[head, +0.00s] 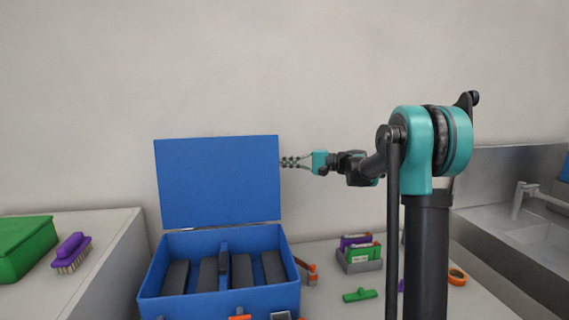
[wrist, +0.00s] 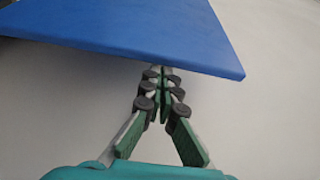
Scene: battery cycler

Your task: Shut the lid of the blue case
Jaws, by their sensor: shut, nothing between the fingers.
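The blue case (head: 219,304) stands on the counter with its lid (head: 217,182) raised, close to upright, hinged at the back edge. Several dark blocks lie in the case. My gripper (head: 285,162) is at the right edge of the lid, in its upper half, with fingers shut and empty. In the wrist view the lid (wrist: 140,30) spans the top, and the tips of my gripper (wrist: 160,72) reach its lower edge in the picture. I cannot tell whether they touch the lid or lie behind it.
A grey holder (head: 360,263) with purple and green packs stands right of the case, near a green tool (head: 360,295) and an orange tape roll (head: 457,276). A purple brush (head: 72,252) and green box (head: 22,247) are at left. A sink (head: 530,232) is at right.

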